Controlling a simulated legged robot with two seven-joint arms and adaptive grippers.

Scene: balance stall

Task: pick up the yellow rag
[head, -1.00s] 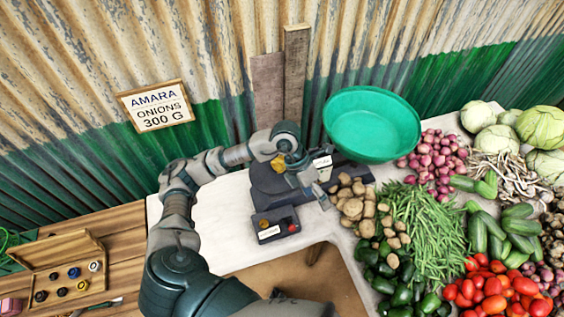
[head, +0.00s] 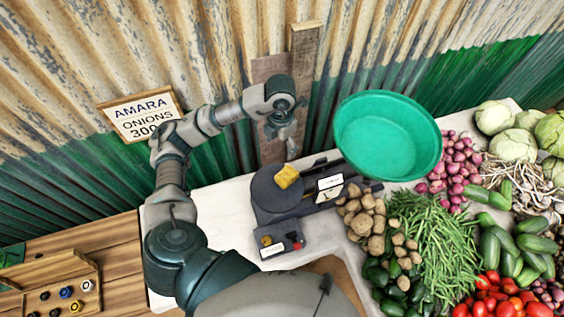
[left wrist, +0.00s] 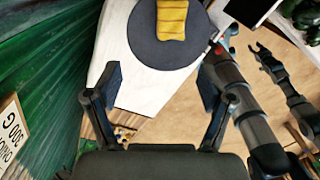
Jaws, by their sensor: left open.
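The yellow rag (head: 287,176) lies as a small folded pad on the dark round plate (head: 266,197) of the scale. In the left wrist view the rag (left wrist: 171,18) shows ridged folds and is cut by the top edge. My left gripper (head: 290,150) hangs above and just behind the rag in the head view, apart from it. In the left wrist view my left gripper (left wrist: 160,85) has its fingers wide apart with nothing between them. What seems to be my right gripper (left wrist: 265,55) shows small at the right of that view; its jaws are unclear.
A green basin (head: 388,136) stands right of the plate. The scale's front box (head: 281,240) has small knobs. Potatoes (head: 362,222), beans (head: 437,240) and other vegetables crowd the right. The white table top (head: 222,222) left of the scale is clear. A corrugated wall (head: 215,60) rises behind.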

